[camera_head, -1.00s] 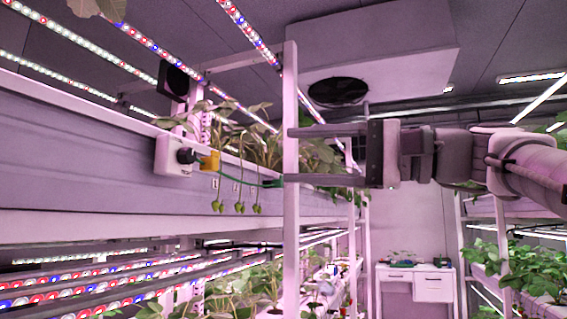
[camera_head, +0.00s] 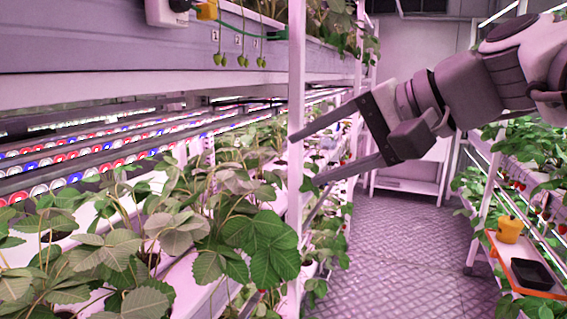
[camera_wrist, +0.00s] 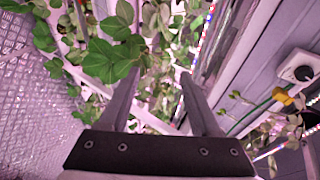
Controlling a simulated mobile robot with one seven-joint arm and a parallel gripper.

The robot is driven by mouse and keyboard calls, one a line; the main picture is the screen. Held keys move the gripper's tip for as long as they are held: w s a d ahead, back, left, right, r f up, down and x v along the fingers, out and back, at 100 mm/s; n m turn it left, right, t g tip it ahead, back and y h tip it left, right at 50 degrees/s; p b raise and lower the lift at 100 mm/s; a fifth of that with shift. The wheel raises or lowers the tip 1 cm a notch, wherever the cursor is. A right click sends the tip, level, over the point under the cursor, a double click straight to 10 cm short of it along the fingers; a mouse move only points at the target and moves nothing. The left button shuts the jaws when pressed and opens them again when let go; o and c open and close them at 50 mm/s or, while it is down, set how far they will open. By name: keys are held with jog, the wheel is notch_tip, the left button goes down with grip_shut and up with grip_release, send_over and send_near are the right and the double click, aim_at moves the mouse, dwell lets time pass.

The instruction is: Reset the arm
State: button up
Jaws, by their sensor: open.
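My gripper (camera_head: 303,160) is open, with its two fingers apart and nothing between them. In the head view it points left, its fingertips close to the white upright post (camera_head: 296,110) of the left rack; I cannot tell whether they touch it. In the wrist view my gripper (camera_wrist: 160,74) also shows both fingers spread, with strawberry leaves (camera_wrist: 115,55) beyond and beside the left finger. My arm comes in from the right side of the head view.
Strawberry plants (camera_head: 170,220) fill the lower left rack. Above, several green berries (camera_head: 240,60) hang by a grey gutter (camera_head: 130,45). The aisle floor (camera_head: 400,260) is clear.

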jog(key=s+d+f+n+h+p, duration=0.2)
jog(key=s+d+f+n+h, duration=0.1)
jog(key=f, duration=0.7)
jog(key=s+d+f+n+g+h+p, duration=0.1)
jog(key=s+d+f+n+h, duration=0.1)
jog(key=s+d+f+h, duration=0.4)
notch_tip(320, 180, down, 5)
jog(key=shift+s+d+r+n+g+h+p, duration=0.2)
jog(key=shift+s+n+g+h+p, duration=0.15)
jog(key=shift+s, duration=0.55)
